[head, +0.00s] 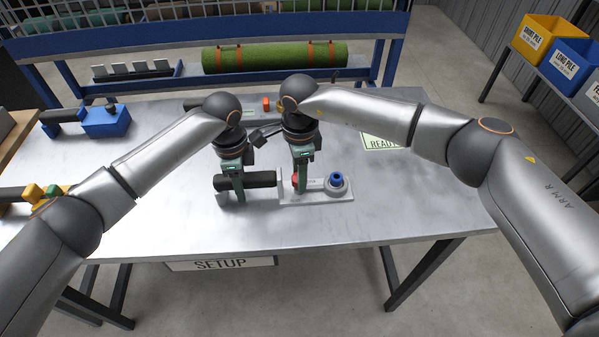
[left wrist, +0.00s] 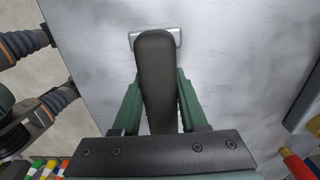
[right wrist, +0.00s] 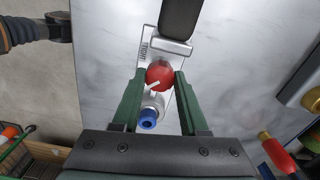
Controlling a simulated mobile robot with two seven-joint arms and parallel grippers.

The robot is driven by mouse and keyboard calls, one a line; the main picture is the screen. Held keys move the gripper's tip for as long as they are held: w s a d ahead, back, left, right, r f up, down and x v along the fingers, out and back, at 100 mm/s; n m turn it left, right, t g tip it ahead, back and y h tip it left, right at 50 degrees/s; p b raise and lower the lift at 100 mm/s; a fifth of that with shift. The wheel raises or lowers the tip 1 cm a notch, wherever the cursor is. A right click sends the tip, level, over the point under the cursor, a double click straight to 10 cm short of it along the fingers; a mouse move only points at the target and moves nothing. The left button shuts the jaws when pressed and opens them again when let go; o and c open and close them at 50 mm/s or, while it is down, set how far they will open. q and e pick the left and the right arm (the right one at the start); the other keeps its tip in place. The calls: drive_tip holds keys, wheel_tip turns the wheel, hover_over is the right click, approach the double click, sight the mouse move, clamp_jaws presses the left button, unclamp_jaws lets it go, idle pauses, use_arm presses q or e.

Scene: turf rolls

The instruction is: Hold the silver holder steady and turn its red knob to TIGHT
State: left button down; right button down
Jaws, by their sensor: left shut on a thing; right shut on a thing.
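The silver holder (head: 316,197) lies on the metal table, with a black handle (head: 262,179) on its left side. My left gripper (head: 239,190) is shut around the handle, which also shows between its fingers in the left wrist view (left wrist: 155,85). My right gripper (head: 300,186) is shut on the red knob (right wrist: 160,73). In the right wrist view, a white pointer on the knob points to the lower left. A blue knob (head: 337,179) on a round silver base stands right of the red one.
A blue holder (head: 106,122) and a yellow one (head: 34,191) lie at the left. Another holder with a red knob (head: 266,104) lies behind my grippers. A green turf roll (head: 275,57) is at the back. The table front is clear.

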idle(0.5)
drive_tip(key=shift+c, duration=2.2)
unclamp_jaws()
wheel_tip(320, 180, up, 12)
